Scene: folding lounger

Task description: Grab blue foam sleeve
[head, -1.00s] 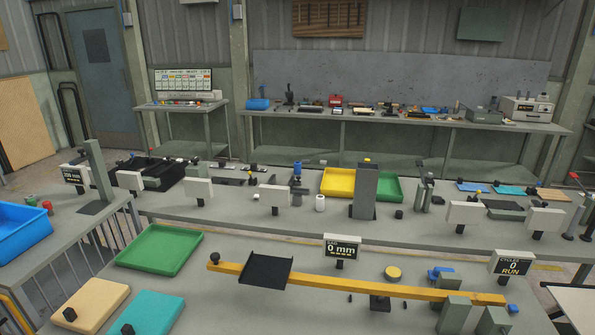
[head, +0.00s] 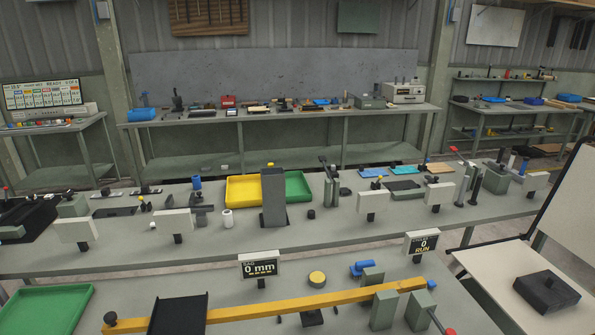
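Several blue things show, and I cannot tell for sure which is the foam sleeve. A blue cylinder (head: 142,114) lies on its side at the left end of the back bench and looks most like a sleeve. A small upright blue piece (head: 196,183) sits on a grey fixture on the middle bench. My gripper is not in view.
The near bench (head: 230,293) carries a long yellow bar (head: 262,309) and a black tray (head: 178,314). The middle bench (head: 330,226) holds yellow (head: 243,190) and green trays. A pale folding lounger (head: 490,268) with a black block (head: 546,292) stands at right.

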